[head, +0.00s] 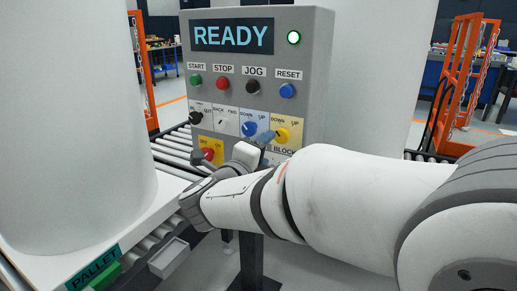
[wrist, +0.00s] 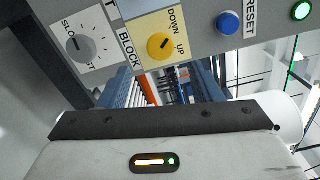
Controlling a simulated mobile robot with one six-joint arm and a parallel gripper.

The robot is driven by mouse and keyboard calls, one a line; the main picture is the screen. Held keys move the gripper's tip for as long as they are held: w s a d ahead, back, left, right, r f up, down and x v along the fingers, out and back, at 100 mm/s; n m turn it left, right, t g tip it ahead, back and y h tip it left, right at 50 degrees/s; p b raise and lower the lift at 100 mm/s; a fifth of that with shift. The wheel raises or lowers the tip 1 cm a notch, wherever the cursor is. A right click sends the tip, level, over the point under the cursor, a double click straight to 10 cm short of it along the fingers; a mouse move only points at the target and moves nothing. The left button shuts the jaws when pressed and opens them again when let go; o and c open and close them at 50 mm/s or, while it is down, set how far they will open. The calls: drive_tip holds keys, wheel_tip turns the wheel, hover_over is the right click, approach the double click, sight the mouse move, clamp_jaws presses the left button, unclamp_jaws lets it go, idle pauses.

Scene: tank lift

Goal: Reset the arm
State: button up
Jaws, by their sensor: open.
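My arm reaches in from the right in the head view, and its wrist is in front of the lower part of the grey control panel (head: 318,70). My gripper (head: 264,139) is close to the panel's lower knobs, partly hidden by the wrist. In the wrist view my gripper (wrist: 165,78) shows two bluish fingers apart, with nothing seen between them. The yellow BLOCK knob (wrist: 161,45) is just beyond the fingers. I cannot tell whether a finger touches the panel.
The panel's display (head: 233,36) reads READY, and a green lamp (head: 293,37) is lit. A blue RESET button (head: 287,90) sits at the right. A large white tank (head: 75,130) stands at the left beside a roller conveyor (head: 172,150). Orange frames (head: 465,80) stand behind.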

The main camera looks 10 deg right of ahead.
drive_tip(key=a+r+n+y+p, duration=0.4)
drive_tip(key=r+n+y+p, duration=0.4)
drive_tip(key=n+y+p, duration=0.65)
drive_tip(key=s+d+n+g+h+p, duration=0.1)
drive_tip(key=s+d+n+g+p, duration=0.2)
drive_tip(key=s, duration=0.4)
drive_tip(key=s+d+f+n+g+h+p, duration=0.1)
drive_tip(key=s+d+n+g+p, duration=0.2)
drive_tip(key=s+n+g, duration=0.2)
drive_tip(key=s+d+f+n+g+h+p, duration=0.1)
drive_tip(key=s+d+n+g+h+p, duration=0.1)
drive_tip(key=s, duration=0.7)
drive_tip(key=d+n+g+p, duration=0.1)
drive_tip(key=n+g, duration=0.1)
drive_tip(key=n, duration=0.1)
drive_tip(key=shift+d+p, duration=0.3)
drive_tip(key=shift+p, duration=0.1)
